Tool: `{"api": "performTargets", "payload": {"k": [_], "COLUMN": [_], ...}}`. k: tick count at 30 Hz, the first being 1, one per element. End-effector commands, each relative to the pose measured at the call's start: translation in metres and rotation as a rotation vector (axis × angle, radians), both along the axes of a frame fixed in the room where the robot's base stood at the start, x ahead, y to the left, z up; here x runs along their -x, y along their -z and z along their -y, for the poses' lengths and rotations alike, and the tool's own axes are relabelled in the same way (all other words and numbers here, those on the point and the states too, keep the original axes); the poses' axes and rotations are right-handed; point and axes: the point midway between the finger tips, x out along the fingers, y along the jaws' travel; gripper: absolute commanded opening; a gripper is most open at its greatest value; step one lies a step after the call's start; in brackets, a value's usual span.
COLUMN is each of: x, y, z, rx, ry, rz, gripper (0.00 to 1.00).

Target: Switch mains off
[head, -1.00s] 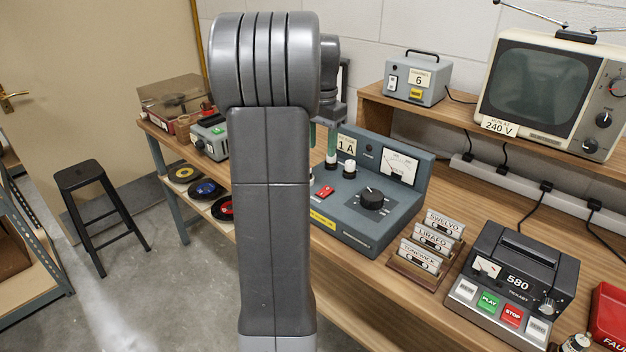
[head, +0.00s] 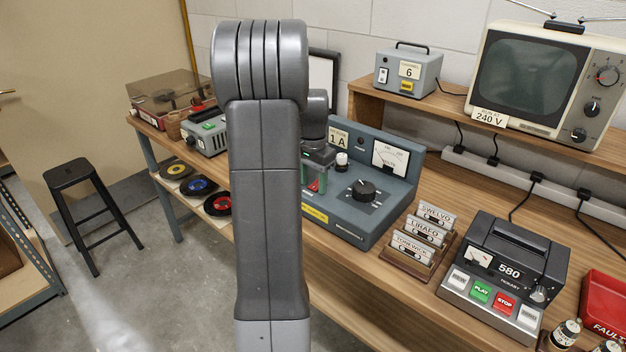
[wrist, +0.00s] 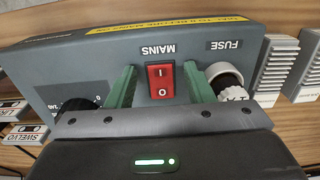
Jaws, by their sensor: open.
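The mains switch (wrist: 162,82) is a red rocker marked I and O, under the upside-down word MAINS in the wrist view. It sits on the sloping panel of a grey-blue bench supply unit (head: 345,232). My gripper (wrist: 161,92) is open, its green fingers on either side of the switch with gaps between. I cannot tell whether the fingertips touch the panel. In the head view my gripper (head: 317,176) is low over the panel, partly hidden by my arm, with a bit of red showing by it. Which way the rocker is tipped is unclear.
The fuse holder (wrist: 224,82) is close beside my right-hand finger. A black dial (head: 363,191) and a meter (head: 391,158) are on the unit. A cassette rack (head: 424,240) and a tape recorder (head: 505,270) stand to the right on the bench.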

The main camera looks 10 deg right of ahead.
Motion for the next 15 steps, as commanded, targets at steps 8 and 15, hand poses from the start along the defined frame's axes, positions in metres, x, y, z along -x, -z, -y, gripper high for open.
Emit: {"api": "performTargets", "payload": {"k": [8, 15], "x": [-0.0001, -0.0004], "y": [-0.0003, -0.0022], "z": [0.0, 0.0004], "rx": [0.0, -0.006], "ry": [0.0, 0.001], "rz": [0.0, -0.005], "gripper": [0.18, 0.03]}}
